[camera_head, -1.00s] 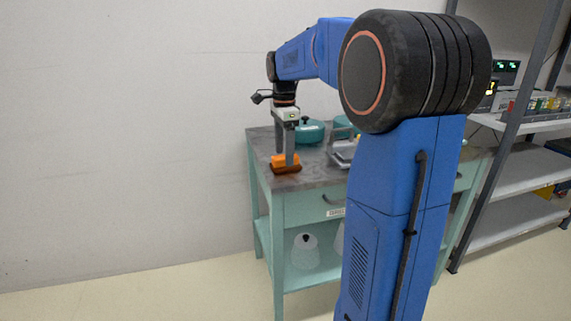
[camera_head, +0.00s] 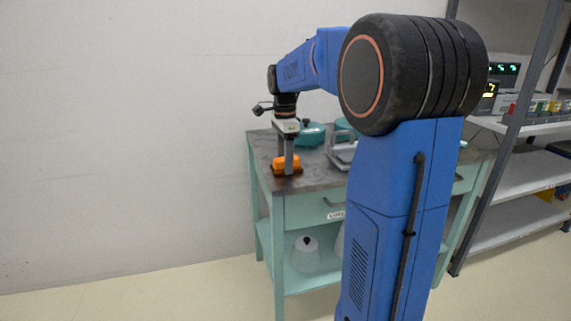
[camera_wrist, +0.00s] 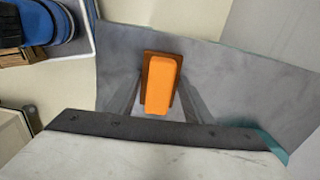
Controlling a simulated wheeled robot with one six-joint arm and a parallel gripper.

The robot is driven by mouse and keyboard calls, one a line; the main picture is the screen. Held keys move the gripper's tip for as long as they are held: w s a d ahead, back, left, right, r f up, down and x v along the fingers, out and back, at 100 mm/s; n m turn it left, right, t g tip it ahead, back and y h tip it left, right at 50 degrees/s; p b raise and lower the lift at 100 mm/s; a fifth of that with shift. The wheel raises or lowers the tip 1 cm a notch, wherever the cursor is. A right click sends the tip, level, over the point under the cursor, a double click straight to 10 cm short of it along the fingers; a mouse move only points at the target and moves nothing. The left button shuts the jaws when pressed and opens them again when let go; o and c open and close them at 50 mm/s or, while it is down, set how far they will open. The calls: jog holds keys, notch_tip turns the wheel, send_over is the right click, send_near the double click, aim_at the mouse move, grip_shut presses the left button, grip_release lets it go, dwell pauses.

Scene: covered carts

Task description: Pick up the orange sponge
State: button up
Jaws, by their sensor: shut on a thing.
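The orange sponge (camera_head: 280,161) lies near the left front corner of the grey top of the teal cart (camera_head: 322,209). A darker brown part shows under it. My gripper (camera_head: 287,160) points down over it, its fingers at the sponge. In the wrist view the sponge (camera_wrist: 160,84) sits between the two grey fingers of my gripper (camera_wrist: 161,100), which are shut on it. The fingers partly hide the sponge in the head view. I see no clear gap between the sponge and the cart top.
A teal lidded pot (camera_head: 309,134) stands behind the sponge, and a grey metal object (camera_head: 341,150) is to its right. Pale containers (camera_head: 306,254) stand on the cart's lower shelf. A metal shelf rack (camera_head: 520,178) is on the right. A wall is behind the cart.

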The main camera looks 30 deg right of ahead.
notch_tip(320, 180, up, 10)
dwell(0.5)
